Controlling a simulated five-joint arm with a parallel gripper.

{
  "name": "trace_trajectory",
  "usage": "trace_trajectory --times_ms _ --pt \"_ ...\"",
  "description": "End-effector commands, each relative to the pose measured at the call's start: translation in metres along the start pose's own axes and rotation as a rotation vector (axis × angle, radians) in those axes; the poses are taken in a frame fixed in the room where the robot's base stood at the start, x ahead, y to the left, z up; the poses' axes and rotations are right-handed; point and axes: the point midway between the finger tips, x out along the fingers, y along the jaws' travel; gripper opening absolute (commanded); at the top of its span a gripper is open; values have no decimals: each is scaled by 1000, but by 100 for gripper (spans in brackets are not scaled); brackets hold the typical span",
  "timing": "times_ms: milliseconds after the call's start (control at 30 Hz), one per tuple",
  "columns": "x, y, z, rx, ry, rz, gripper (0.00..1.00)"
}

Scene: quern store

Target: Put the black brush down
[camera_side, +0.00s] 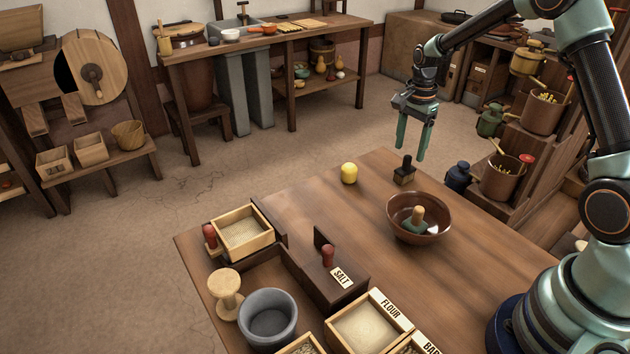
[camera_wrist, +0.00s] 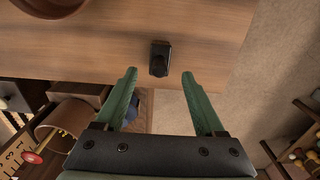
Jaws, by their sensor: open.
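The black brush (camera_side: 404,172) stands upright on the wooden table (camera_side: 340,215), close to its far right edge. It also shows in the wrist view (camera_wrist: 160,58) as a dark block on the wood, just beyond my fingertips. My gripper (camera_side: 412,155) is open and empty, above the table's edge near the brush. Its two green fingers in the wrist view (camera_wrist: 160,73) are spread wide, with nothing between them. The fingers look apart from the brush.
A brown bowl (camera_side: 419,220) holding a wooden-handled tool stands near the brush. A yellow object (camera_side: 349,173) sits left of it. A grey mortar (camera_side: 267,318), a salt box (camera_side: 325,278) and a flour box (camera_side: 368,325) crowd the near left. Bare wood lies between.

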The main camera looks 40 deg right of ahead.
Motion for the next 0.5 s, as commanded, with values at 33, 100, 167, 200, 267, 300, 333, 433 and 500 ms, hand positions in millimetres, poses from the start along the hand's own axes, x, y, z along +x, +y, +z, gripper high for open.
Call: trace_trajectory --times_ms 33,100,167,200,267,300,333,433,500 --pt "-11 -1 0 0 1 -4 71" --pt "-22 0 0 0 1 -3 71" --pt "-31 -1 0 0 1 -4 71" --pt "-36 -1 0 0 1 -2 71" --pt "-41 -1 0 0 1 -2 71" --pt "-44 0 0 0 1 -1 71" --pt "-46 0 0 -1 1 -2 71" --pt "-55 1 4 -31 4 -11 71" --pt "-67 4 11 -86 11 -29 71"
